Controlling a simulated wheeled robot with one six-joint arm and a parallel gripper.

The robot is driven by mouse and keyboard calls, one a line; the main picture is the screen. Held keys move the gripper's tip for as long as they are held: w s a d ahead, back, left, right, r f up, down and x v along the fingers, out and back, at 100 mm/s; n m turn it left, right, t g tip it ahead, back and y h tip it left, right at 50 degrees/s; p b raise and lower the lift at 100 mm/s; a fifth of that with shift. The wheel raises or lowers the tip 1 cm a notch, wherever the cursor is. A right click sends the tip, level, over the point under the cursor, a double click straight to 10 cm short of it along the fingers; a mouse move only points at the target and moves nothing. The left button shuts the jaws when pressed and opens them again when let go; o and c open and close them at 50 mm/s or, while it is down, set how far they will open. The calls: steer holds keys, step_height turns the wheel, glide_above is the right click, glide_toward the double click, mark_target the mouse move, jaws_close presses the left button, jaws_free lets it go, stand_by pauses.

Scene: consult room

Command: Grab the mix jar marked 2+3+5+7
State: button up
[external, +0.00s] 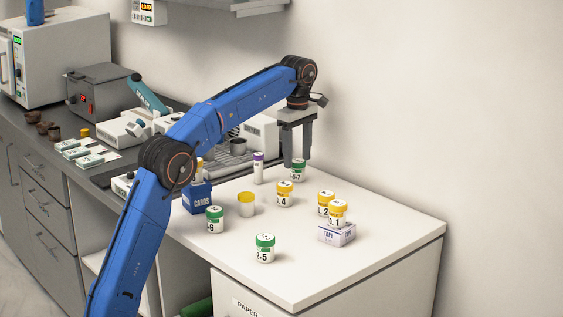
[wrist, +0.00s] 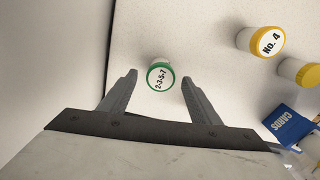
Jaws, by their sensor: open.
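The mix jar marked 2-3-5-7 (wrist: 160,77) has a white lid label with a green rim in the wrist view. It stands on the white counter, and in the external view the jar (external: 298,171) is partly hidden by my gripper, with only "-7" showing. My gripper (external: 295,164) points down with its jaws open. In the wrist view the fingertips of my gripper (wrist: 160,77) lie to the left and right of the jar. I cannot tell how far above it they are.
Yellow-lidded jar No. 4 (external: 284,194) stands close by. Jars 2 (external: 325,203) and 1 (external: 338,212), the latter on a tape box (external: 337,233), are further right. Green-lidded jars -6 (external: 214,219) and -5 (external: 265,249) are nearer the front. A blue cards box (external: 197,197) and a purple-capped tube (external: 258,168) stand left.

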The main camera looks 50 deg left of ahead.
mark_target(297, 160)
steer(key=shift+f, duration=2.25)
steer(key=c, duration=1.1)
